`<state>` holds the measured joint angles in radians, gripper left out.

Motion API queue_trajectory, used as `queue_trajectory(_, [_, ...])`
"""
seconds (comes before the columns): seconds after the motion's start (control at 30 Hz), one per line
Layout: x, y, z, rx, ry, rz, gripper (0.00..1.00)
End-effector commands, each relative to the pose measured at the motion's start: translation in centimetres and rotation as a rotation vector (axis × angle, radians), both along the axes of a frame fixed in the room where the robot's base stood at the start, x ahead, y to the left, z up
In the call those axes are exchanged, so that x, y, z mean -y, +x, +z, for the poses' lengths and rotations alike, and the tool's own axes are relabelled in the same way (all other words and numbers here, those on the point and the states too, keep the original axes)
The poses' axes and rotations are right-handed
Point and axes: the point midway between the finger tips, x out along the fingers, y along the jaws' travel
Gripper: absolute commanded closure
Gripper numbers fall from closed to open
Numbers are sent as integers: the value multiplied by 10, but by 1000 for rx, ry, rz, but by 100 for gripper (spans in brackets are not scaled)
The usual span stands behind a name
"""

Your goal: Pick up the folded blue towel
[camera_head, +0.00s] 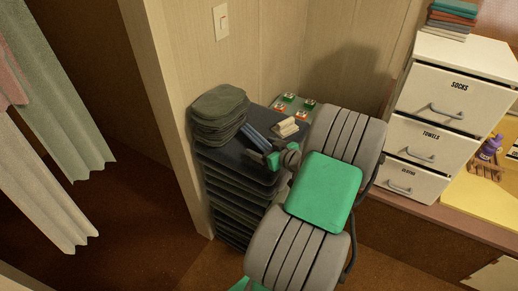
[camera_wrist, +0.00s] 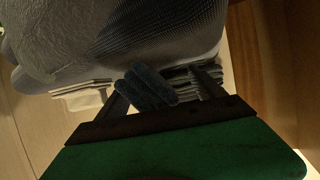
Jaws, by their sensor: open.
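The folded blue towel (camera_head: 257,137) lies on top of the dark stacked unit (camera_head: 240,180), between the dark green towel pile and a small cream bundle. My gripper (camera_head: 262,150) is at the near side of the blue towel, low over the unit's top, and partly hides it. In the wrist view the blue towel (camera_wrist: 150,87) shows between the two spread dark fingers of my gripper (camera_wrist: 163,90). The fingers are open. I cannot tell whether they touch the towel.
A dark green folded pile (camera_head: 219,115) stands close left of the blue towel. A cream bundle (camera_head: 287,127) and a tray with small red-and-green items (camera_head: 295,104) lie behind. A wall post (camera_head: 180,130) is left; white drawers (camera_head: 440,105) stand right.

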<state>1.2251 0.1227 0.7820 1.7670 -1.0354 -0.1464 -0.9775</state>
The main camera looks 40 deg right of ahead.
Motion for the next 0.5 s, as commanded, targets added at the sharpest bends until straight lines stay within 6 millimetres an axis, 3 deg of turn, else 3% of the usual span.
queue_trajectory(0.1, [0,10,-4,0,-1,0,22])
queue_trajectory(0.3, [0,11,-4,1,-2,0,23])
queue_trajectory(0.5, [0,11,-3,1,-3,1,39])
